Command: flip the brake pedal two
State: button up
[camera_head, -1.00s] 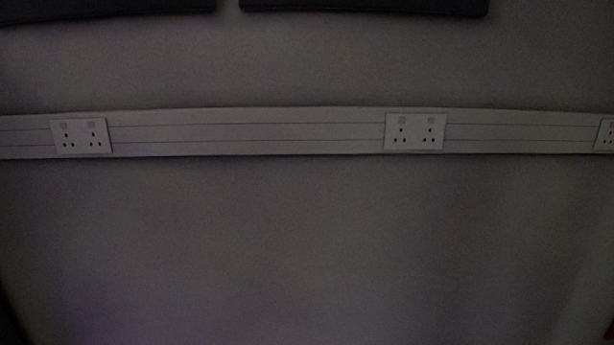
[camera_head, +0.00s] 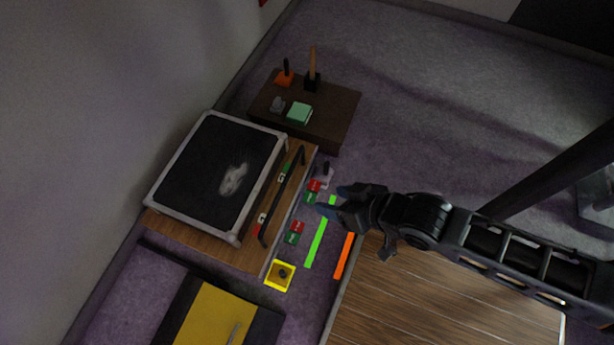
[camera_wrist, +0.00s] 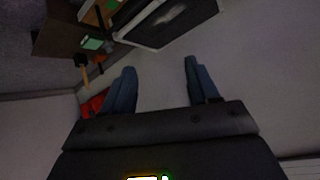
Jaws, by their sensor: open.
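My gripper (camera_head: 336,201) is open and empty, in front of the right edge of a wooden panel (camera_head: 190,232). In the wrist view my gripper (camera_wrist: 160,68) has its two blue-grey fingers apart, with nothing between them. I cannot tell which thing is brake pedal two. Candidates are small: an orange base with a black handle (camera_head: 285,76), a black base with an upright wooden handle (camera_head: 312,72), and a dark knob on a yellow square (camera_head: 280,274). The first two stand on a dark brown table (camera_head: 338,112), apart from my gripper.
A grey-framed black screen (camera_head: 215,165) lies on the wooden panel beside a black bar (camera_head: 284,195). Red and green blocks (camera_head: 294,232) sit along its edge. Green (camera_head: 317,240) and orange (camera_head: 344,255) strips lie nearby. A light-green box (camera_head: 299,113) is on the dark table. Carpet is clear at upper right.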

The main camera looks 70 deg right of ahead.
jog(key=w+d+f+m+g+b, duration=0.2)
jog(key=w+d+f+m+b, duration=0.15)
jog(key=f, duration=0.75)
jog(key=w+d+f+m+g+b, duration=0.25)
jog(key=f+b, duration=0.25)
jog(key=f, duration=0.5)
jog(key=m+g+y+b, duration=0.2)
jog(key=m+g+b, duration=0.35)
jog(key=b, duration=0.25)
send_near(308, 202)
jog(key=shift+s+d+f+t, duration=0.1)
jog(key=shift+s+d+t, duration=0.1)
jog(key=shift+s+t, duration=0.2)
notch_tip(308, 202, down, 8)
jog(key=b, duration=0.4)
jog(key=shift+r, duration=0.2)
